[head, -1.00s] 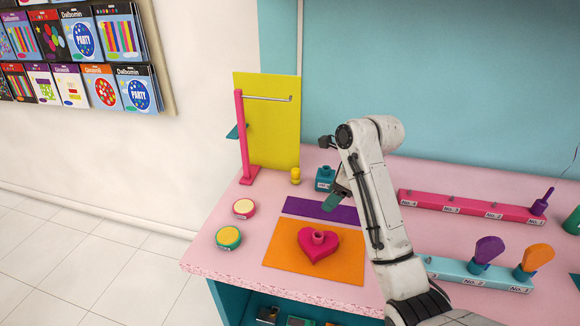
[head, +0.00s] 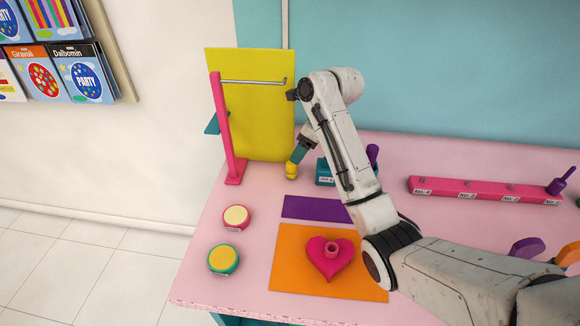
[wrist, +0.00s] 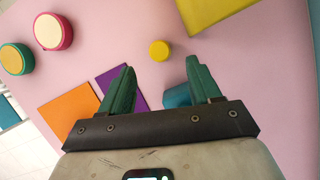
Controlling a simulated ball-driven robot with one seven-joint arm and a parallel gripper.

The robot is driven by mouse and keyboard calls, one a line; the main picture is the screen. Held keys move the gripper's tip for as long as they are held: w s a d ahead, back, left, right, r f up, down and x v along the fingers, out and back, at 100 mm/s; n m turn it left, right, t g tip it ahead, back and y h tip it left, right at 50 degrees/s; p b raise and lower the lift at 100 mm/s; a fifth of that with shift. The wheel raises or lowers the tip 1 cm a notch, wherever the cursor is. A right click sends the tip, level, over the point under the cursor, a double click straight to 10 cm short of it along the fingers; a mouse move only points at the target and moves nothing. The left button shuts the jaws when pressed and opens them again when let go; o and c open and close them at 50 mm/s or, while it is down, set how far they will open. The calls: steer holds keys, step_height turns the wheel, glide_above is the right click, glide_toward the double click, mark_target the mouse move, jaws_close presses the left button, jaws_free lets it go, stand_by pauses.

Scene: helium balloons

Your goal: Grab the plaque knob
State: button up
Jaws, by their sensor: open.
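A pink heart plaque (head: 345,262) with a round pink knob (head: 331,250) standing on it lies on an orange mat (head: 285,275). A small yellow knob-like piece (head: 291,171) stands on the pink counter near the yellow panel. My gripper (head: 296,158) points down just above this yellow piece. In the wrist view the teal fingers (wrist: 160,66) are spread and empty. The yellow piece (wrist: 159,50) lies beyond the fingertips, roughly in line with the gap. The heart plaque is not visible there; only part of the orange mat (wrist: 68,116) shows.
A teal block (head: 324,172) stands just right of my gripper. The yellow panel (head: 250,105) and a pink post with a metal rod (head: 226,130) stand behind left. Two round tins (head: 236,217) (head: 223,259) sit at left. A pink rack (head: 480,190) is at right.

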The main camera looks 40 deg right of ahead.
mark_target(292, 169)
steer(key=shift+x, duration=3.3)
steer(key=shift+w, duration=0.15)
steer(key=shift+c, duration=0.3)
steer(key=c, duration=1.1)
